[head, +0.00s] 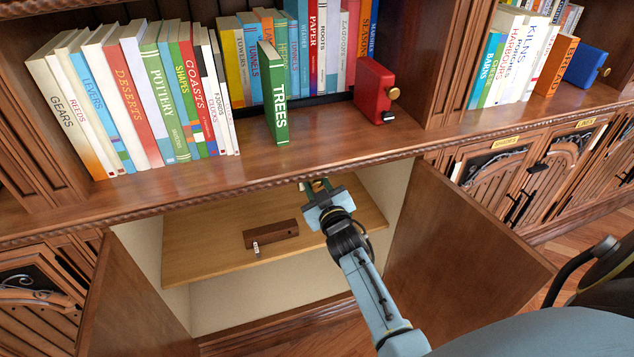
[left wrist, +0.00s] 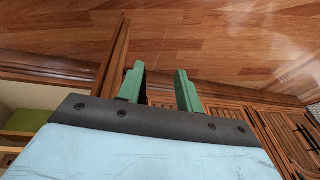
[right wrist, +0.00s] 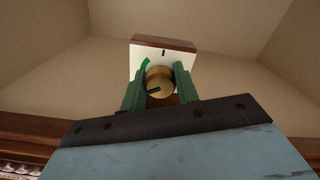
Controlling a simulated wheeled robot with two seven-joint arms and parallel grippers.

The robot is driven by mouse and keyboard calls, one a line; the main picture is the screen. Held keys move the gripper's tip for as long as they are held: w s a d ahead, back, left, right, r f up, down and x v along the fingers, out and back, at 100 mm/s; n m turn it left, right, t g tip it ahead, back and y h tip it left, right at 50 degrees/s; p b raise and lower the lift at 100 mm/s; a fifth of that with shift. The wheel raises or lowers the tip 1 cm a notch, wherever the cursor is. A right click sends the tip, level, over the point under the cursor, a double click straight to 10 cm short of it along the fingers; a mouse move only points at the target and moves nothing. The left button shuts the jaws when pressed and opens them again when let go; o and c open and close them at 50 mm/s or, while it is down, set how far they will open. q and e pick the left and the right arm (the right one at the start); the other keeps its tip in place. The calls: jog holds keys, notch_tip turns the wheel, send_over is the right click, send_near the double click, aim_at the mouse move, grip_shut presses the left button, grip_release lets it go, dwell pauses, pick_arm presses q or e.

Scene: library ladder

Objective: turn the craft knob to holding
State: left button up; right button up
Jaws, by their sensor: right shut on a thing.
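In the right wrist view a brass knob (right wrist: 160,82) sits on a white dial plate (right wrist: 178,57) with a wooden edge. The plate has a green arc at upper left and a short black mark at the top. A dark mark on the knob's face lies towards the left. My right gripper (right wrist: 158,86) is shut on the knob, one green finger at each side. In the head view this gripper (head: 320,187) reaches into the open cabinet under the shelf ledge, mostly hiding the knob. My left gripper (left wrist: 160,88) is open and empty above the wooden floor, outside the head view.
The cabinet's left door (head: 135,300) and right door (head: 460,245) stand open. A dark wooden block (head: 271,234) with a small white piece lies on the inner shelf (head: 205,250).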

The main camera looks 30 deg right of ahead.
jog(key=m+p, duration=0.3)
jog(key=m, duration=0.5)
jog(key=shift+p, duration=0.4)
pick_arm(q)
jog(key=s+a+f+g, duration=0.1)
jog(key=s+a+f, duration=0.1)
jog(key=s+f, duration=0.7)
jog(key=shift+s+a+p, duration=0.3)
jog(key=shift+p, duration=0.05)
pick_arm(e)
jog(key=shift+m, duration=1.4)
jog(key=o, duration=1)
jog(key=shift+c, duration=0.2)
jog(key=shift+s, duration=0.1)
